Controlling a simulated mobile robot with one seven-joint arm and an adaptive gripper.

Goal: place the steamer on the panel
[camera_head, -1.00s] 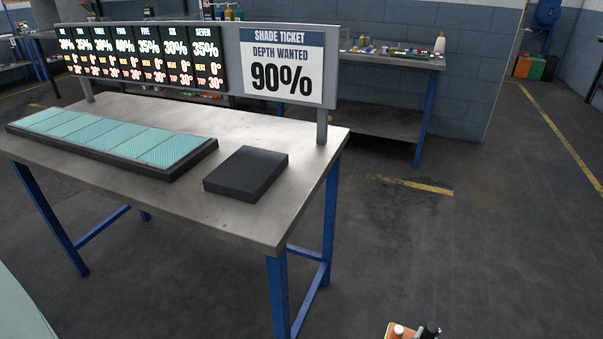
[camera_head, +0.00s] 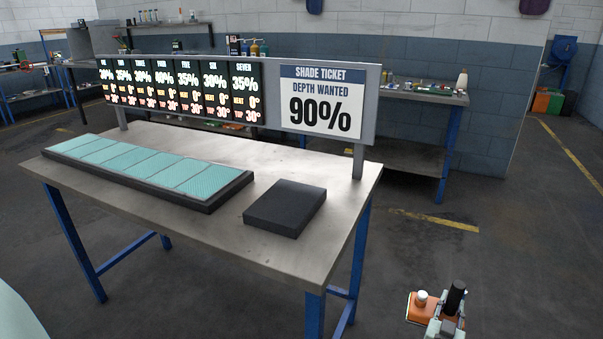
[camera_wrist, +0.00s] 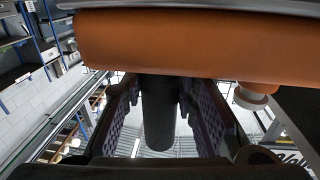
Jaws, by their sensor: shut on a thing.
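The steamer (camera_head: 418,308) is an orange body with a white knob, low at the right of the head view, off the table. In the wrist view the orange steamer body (camera_wrist: 180,42) spans the top, and a dark cylindrical handle (camera_wrist: 158,120) stands between my fingers. My gripper (camera_wrist: 160,105) is shut on the steamer by this handle. The panel (camera_head: 150,170) is a row of several teal textured sections in a long black tray (camera_head: 215,205) on the table. The steamer is well apart from it, to the right and nearer the camera.
A black flat block (camera_head: 285,208) lies right of the tray on the metal table (camera_head: 300,255). Behind stands a board with several lit readouts (camera_head: 180,90) and a shade ticket (camera_head: 321,102) reading 90%. A back bench (camera_head: 420,97) holds small items. Floor right of the table is clear.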

